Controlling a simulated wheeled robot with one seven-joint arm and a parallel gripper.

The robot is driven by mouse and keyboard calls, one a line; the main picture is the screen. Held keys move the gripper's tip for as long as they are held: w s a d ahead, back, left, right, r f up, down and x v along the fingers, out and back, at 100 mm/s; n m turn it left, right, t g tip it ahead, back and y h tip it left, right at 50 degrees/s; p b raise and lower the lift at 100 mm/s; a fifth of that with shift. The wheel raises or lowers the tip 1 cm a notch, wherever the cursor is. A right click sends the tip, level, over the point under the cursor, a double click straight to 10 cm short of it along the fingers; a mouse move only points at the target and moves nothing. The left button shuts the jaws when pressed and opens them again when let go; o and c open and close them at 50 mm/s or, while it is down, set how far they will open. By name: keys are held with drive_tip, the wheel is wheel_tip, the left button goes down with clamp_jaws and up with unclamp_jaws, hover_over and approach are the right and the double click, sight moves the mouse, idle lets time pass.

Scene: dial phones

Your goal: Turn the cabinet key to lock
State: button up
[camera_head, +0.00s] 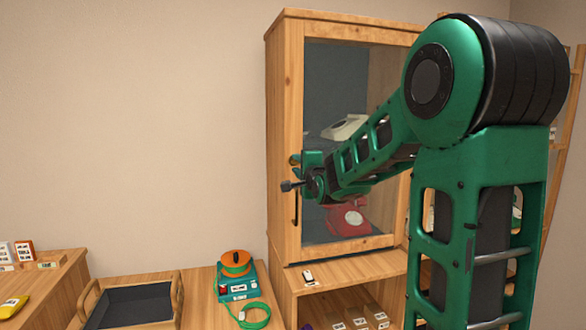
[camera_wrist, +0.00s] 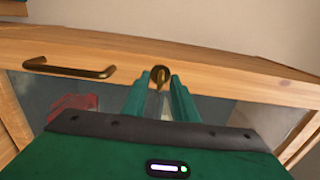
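The wooden cabinet (camera_head: 285,130) has a glass door, which looks closed. In the wrist view a brass key (camera_wrist: 161,80) sits in a round dark lock on the door's wooden frame (camera_wrist: 215,82). My gripper (camera_wrist: 160,88) points at the lock, with one green finger on each side of the key and visible space between them. I cannot tell whether either finger touches the key. In the head view my gripper (camera_head: 303,172) is at the door's left edge and largely hides the lock area. The brass door handle (camera_wrist: 70,68) is left of the key in the wrist view.
A red phone (camera_head: 347,217) and a pale phone (camera_head: 344,127) are behind the glass. A small dark-and-white item (camera_head: 308,277) lies on the ledge below the door. A teal device with an orange reel (camera_head: 237,275) and a dark tray (camera_head: 130,305) stand at the lower left.

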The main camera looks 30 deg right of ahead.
drive_tip(key=shift+w+d, duration=0.1)
drive_tip(key=shift+w, duration=0.3)
